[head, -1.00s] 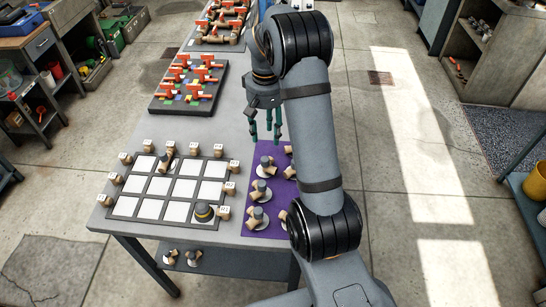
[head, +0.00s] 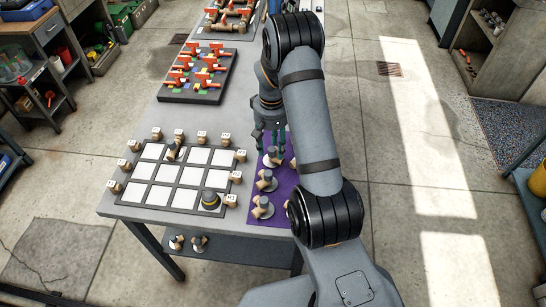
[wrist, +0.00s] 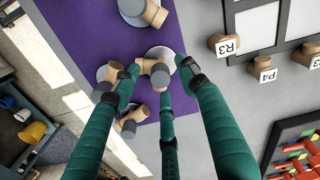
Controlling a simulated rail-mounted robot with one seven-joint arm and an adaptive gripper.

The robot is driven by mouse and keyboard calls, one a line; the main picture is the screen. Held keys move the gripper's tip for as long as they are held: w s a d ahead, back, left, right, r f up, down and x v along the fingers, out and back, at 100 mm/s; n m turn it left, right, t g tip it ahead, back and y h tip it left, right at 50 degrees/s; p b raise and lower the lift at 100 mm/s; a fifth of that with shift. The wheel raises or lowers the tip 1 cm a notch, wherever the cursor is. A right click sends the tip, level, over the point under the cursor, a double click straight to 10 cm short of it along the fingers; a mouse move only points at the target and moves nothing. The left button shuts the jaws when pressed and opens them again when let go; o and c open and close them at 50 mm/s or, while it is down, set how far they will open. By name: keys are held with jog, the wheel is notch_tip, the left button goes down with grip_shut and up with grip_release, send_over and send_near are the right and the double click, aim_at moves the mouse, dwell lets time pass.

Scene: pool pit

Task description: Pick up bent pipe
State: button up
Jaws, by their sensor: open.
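Several tan bent pipes with grey ends stand on round discs on a purple mat (head: 282,198). My gripper (head: 268,146) has three green fingers and is open over the far end of the mat. In the wrist view, my gripper's fingers (wrist: 161,78) spread around one bent pipe (wrist: 156,73), with the tips close about it. I cannot tell whether any finger touches it. This bent pipe also shows below the fingers in the head view (head: 271,158). Other bent pipes, such as one nearer in the head view (head: 267,181), stand apart; my arm hides part of the mat.
A dark tray (head: 195,94) of red-handled parts lies farther back. Two pieces sit on the lower shelf.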

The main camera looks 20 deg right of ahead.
jog(key=shift+c, duration=1)
grip_shut()
